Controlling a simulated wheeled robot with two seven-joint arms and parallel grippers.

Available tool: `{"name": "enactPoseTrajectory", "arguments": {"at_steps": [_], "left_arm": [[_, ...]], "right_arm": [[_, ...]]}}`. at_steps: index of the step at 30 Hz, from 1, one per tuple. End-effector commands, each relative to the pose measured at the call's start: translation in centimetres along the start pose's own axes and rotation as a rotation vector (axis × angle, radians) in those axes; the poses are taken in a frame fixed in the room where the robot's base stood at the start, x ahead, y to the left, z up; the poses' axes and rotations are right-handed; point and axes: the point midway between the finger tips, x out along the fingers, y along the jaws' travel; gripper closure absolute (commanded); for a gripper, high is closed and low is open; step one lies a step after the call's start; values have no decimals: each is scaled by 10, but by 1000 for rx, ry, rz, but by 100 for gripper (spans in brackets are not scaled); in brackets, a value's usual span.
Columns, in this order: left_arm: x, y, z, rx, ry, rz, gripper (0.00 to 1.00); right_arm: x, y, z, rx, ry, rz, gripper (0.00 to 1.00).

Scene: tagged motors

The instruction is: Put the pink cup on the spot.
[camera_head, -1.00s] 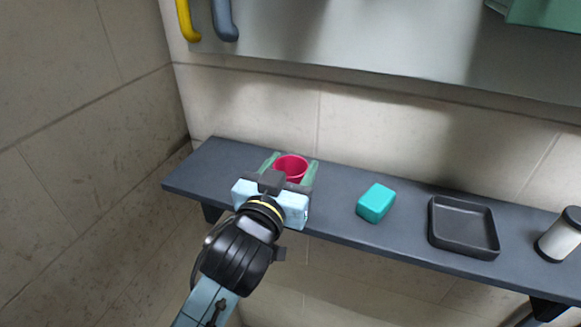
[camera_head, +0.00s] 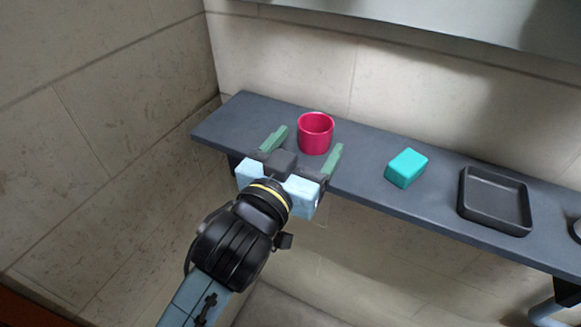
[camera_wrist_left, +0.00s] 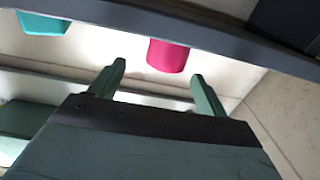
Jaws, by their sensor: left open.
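The pink cup (camera_head: 315,134) stands upright on the dark wall shelf (camera_head: 232,122), near its left end. My left gripper (camera_head: 303,149) is open and empty, at the front of the shelf on the near side of the cup. Its two green fingers point toward the cup, with the cup just beyond their tips. In the left wrist view the cup (camera_wrist_left: 167,56) shows beyond the gap between the open fingers (camera_wrist_left: 158,72). The spot is not visible in either view. My right gripper is not in view.
A teal block (camera_head: 406,168) stands to the right of the cup, and it also shows in the left wrist view (camera_wrist_left: 42,22). Farther right is a dark square tray (camera_head: 467,209). The shelf's left end is bare. A wall is behind the shelf.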

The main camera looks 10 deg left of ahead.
Motion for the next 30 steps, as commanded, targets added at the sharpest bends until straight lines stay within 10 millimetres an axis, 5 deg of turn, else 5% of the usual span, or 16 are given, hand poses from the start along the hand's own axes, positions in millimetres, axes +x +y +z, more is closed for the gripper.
{"name": "enactPoseTrajectory", "arguments": {"at_steps": [10, 30], "left_arm": [[-53, 0, 1, 1, -1, 1, 24], [-58, -6, 11, -1, -41, -14, 24]], "right_arm": [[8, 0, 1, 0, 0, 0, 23], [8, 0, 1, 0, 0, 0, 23]]}}
